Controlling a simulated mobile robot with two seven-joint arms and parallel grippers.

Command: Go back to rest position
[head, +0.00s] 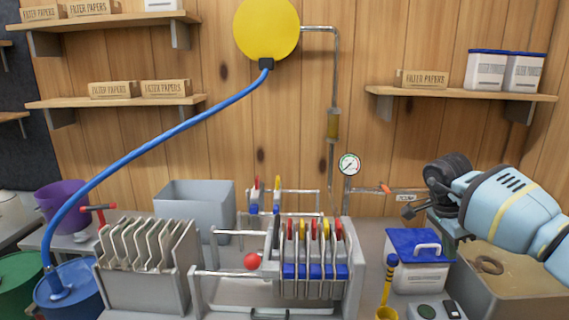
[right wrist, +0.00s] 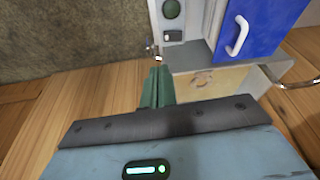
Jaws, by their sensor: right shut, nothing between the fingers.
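My right arm comes in from the right in the head view, with its light blue forearm raised over the right end of the bench. My right gripper (head: 447,243) hangs at the dark wrist joint and is partly hidden. In the right wrist view its green fingers (right wrist: 158,88) are together with nothing between them. They appear apart from the blue-lidded box (right wrist: 255,30) and the grey panel with a dark green button. My left gripper is not in view.
The blue-lidded white box (head: 416,262) and a yellow-handled tool (head: 388,285) stand near my right gripper. A tan bin (head: 510,283) is below my forearm. The filter press (head: 310,265) is mid-bench. A blue hose (head: 155,150) rises to a yellow disc (head: 267,28).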

